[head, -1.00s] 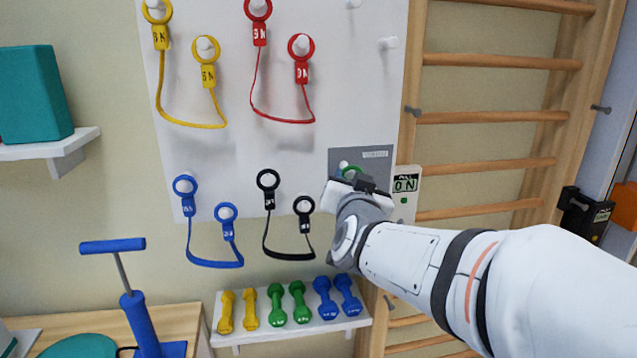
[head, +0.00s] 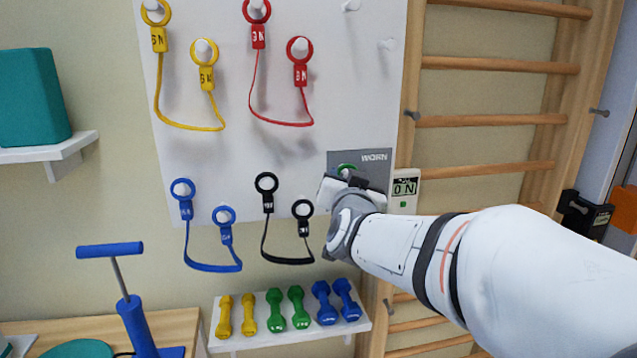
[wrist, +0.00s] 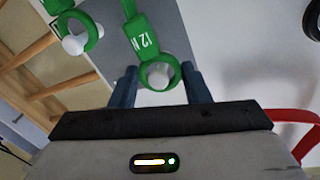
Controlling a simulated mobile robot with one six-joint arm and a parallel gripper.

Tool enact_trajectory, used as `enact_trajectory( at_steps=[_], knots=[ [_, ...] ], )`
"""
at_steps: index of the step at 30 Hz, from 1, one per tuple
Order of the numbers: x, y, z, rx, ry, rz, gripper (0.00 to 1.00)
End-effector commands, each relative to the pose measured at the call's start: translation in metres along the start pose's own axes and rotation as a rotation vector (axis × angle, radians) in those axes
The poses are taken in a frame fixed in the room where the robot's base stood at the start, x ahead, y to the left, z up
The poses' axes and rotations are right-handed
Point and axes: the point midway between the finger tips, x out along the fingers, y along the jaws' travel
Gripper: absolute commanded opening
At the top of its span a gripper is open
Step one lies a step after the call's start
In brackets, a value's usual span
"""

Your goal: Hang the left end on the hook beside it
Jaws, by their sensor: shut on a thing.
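The green band, marked 12 N, shows in the wrist view, which is turned over. Its left end, a green ring (wrist: 158,72), lies between my gripper's fingers (wrist: 162,88). The white knob of a hook (wrist: 160,76) shows inside that ring; I cannot tell how far the ring is over it. The other green ring (wrist: 80,32) is around a second white hook (wrist: 74,44). In the head view, my gripper (head: 345,183) is at the grey WORN panel (head: 376,172), with a little green (head: 345,168) showing. My arm hides the rest of the band.
A black band (head: 265,225) hangs just left of my gripper, with a blue band (head: 188,235) farther left. Red (head: 257,80) and yellow (head: 160,90) bands hang above. A small 0 N display (head: 404,188) is right of the panel. A dumbbell shelf (head: 290,335) is below.

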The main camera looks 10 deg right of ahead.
Motion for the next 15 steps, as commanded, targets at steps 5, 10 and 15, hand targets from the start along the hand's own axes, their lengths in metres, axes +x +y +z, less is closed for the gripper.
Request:
enact_trajectory(
  at_steps=[5, 10, 15],
  knots=[
    [0.0044, -0.0006, 0.0005, 0.000, 0.000, 0.000, 0.00],
    [0.0076, -0.0015, 0.0003, 0.000, 0.000, 0.000, 0.00],
    [0.0074, -0.0011, 0.0015, 0.000, 0.000, 0.000, 0.00]
  ],
)
